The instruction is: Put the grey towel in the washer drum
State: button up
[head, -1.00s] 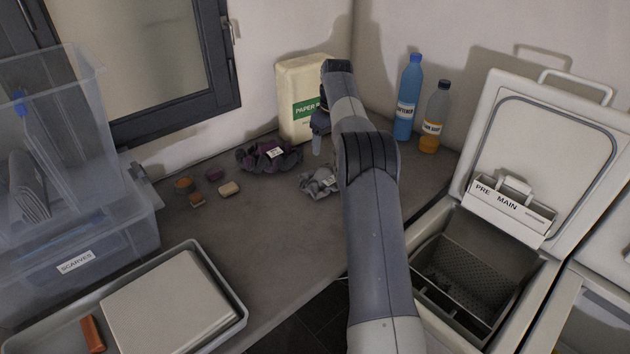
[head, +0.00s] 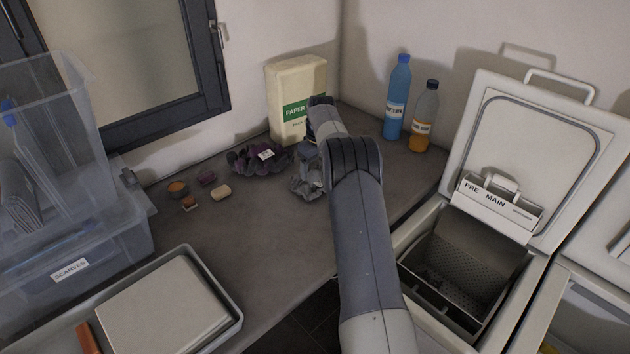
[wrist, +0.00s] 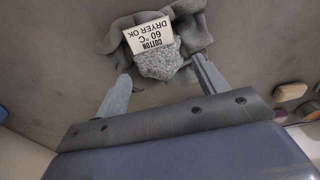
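The grey towel (head: 306,184) lies crumpled on the counter beside a dark purple cloth. In the wrist view the grey towel (wrist: 188,34) carries a white label reading "COTTON 60 °C DRYER OK". My gripper (wrist: 161,69) is open, with one finger on each side of the towel's near part; I cannot tell whether they touch it. In the head view my arm hides most of the gripper. The washer (head: 407,240) at the right has its lid up, with a "PRE MAIN" dispenser on it. Its perforated drum (head: 478,257) is open at the top.
The purple cloth (head: 245,160), with a white tag, and several small blocks lie left of the towel. A paper pack (head: 292,80) stands behind; blue (head: 398,95) and orange (head: 424,120) bottles stand right. A tray (head: 232,300) and clear bins (head: 110,225) are at left. A second toploader (head: 590,290) is right.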

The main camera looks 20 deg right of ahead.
grip_shut()
dwell(0.5)
